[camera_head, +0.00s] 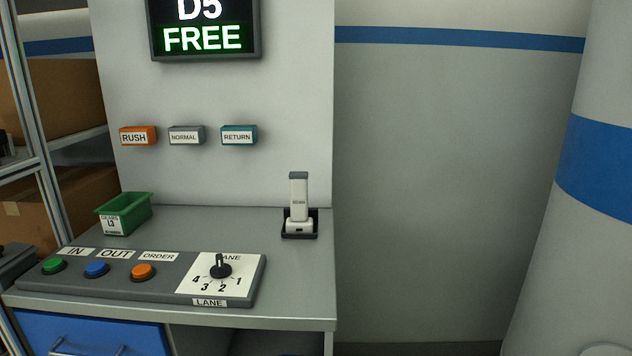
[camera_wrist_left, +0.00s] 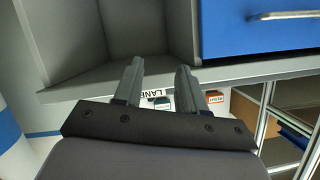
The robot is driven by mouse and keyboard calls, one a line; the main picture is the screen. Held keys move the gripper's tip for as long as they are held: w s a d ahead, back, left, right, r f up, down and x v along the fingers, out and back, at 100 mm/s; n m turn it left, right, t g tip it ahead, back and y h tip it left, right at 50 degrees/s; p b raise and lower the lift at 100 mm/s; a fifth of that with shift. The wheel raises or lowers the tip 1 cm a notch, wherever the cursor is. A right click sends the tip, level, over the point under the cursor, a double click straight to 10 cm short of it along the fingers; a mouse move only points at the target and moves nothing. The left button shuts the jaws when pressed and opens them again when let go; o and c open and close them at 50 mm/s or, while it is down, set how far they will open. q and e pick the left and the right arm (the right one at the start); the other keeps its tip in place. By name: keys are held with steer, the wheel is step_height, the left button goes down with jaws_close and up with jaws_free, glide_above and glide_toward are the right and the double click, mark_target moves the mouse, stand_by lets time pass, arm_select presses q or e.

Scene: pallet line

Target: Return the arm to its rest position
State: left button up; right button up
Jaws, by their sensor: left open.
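My left gripper (camera_wrist_left: 157,78) shows in the left wrist view, with its two fingers apart and nothing between them. That view is turned upside down. Beyond the fingers are the front edge of the workbench and part of a LANE label (camera_wrist_left: 152,93). The gripper is in front of the bench, near the open recess (camera_wrist_left: 110,45) and the blue drawer (camera_wrist_left: 255,28). I see no contact with either. Neither gripper shows in the head view, and my right gripper is in neither view.
The bench (camera_head: 285,275) carries a button panel (camera_head: 160,282) with a lane dial (camera_head: 220,266), a green bin (camera_head: 125,213) and a scanner in its stand (camera_head: 299,208). A shelf with boxes (camera_head: 70,205) stands left. A thick column (camera_head: 580,250) stands right; the wall between looks clear.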

arm_select(q)
steer(key=s+a+f+g, duration=0.1)
steer(key=s+f+g, duration=0.3)
steer(key=s, duration=0.3)
steer(key=s+a+f+g+h, duration=0.1)
steer(key=s+f+g, duration=0.25)
steer(key=s, duration=0.35)
steer(key=s+a+f+g, duration=0.1)
steer(key=s+f+g, duration=0.25)
steer(key=s, duration=0.45)
steer(key=w+d+f+t+h+p, duration=0.2)
steer(key=w+d+f+t+p, duration=0.1)
steer(key=w+t+p, duration=0.3)
steer(key=shift+w+d+f+t+p, duration=0.2)
steer(key=shift+w+t+p, duration=0.15)
steer(key=shift+w+t, duration=0.35)
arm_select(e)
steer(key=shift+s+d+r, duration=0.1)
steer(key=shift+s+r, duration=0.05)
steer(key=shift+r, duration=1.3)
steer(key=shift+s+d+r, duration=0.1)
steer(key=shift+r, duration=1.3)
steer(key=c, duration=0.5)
arm_select(q)
steer(key=shift+s, duration=0.15)
